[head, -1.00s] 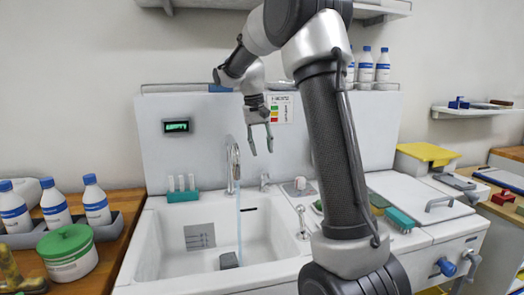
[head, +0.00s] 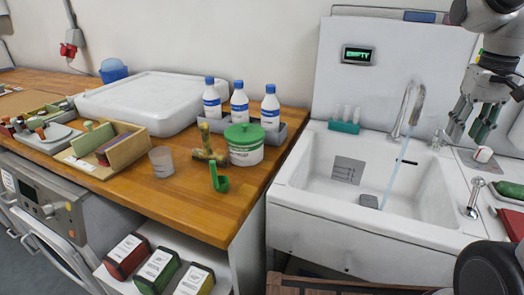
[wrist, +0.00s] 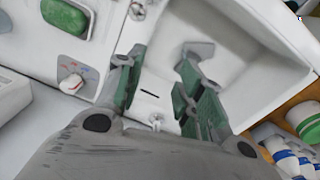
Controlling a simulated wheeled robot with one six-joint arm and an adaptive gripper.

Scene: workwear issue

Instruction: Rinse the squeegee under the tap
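My gripper (head: 472,128) is at the right of the head view, to the right of the tap. Its green-padded fingers are apart with nothing between them; the wrist view also shows the open fingers (wrist: 160,85) above the sink's edge. The tap (head: 408,102) is a curved metal spout with a thin stream of water (head: 394,172) falling into the white sink (head: 320,190). I cannot clearly make out a squeegee in these frames.
A wooden counter (head: 190,200) left of the sink holds blue-capped bottles (head: 239,105) in a grey tray, a green-lidded tub (head: 244,145) and a green hooked item (head: 218,178). A teal rack (head: 344,127) stands behind the sink. A display (head: 357,55) reads EMPTY.

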